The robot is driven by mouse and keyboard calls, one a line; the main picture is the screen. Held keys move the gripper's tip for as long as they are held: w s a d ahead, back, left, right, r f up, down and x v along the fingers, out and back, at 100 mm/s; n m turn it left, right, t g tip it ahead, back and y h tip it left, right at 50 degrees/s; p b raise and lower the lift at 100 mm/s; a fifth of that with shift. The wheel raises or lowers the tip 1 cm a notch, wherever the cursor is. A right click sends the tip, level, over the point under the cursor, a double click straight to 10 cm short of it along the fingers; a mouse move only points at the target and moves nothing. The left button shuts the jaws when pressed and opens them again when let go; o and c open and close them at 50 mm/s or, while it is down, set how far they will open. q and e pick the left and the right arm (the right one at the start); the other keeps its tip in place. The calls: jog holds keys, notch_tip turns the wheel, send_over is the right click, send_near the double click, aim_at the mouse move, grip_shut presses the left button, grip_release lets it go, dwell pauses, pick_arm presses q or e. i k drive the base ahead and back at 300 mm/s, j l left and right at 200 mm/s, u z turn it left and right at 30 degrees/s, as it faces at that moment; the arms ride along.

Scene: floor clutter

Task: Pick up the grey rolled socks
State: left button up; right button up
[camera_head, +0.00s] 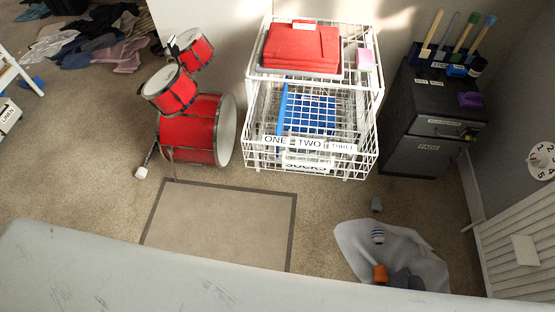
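Neither of my grippers is in view.
A white wire basket unit (375,120) labelled "SOCKS" stands beyond the bundle. A dark cabinet (410,115) stands right of it, a red drum kit (188,128) left. A mat (220,220) lies left of the cloth. A white radiator (525,245) is at right.

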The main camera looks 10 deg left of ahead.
aim_at(376, 202)
jog(key=i+l+z, duration=0.1)
jog(key=z, duration=0.35)
jog(key=i+z, duration=0.15)
jog(key=z, duration=0.35)
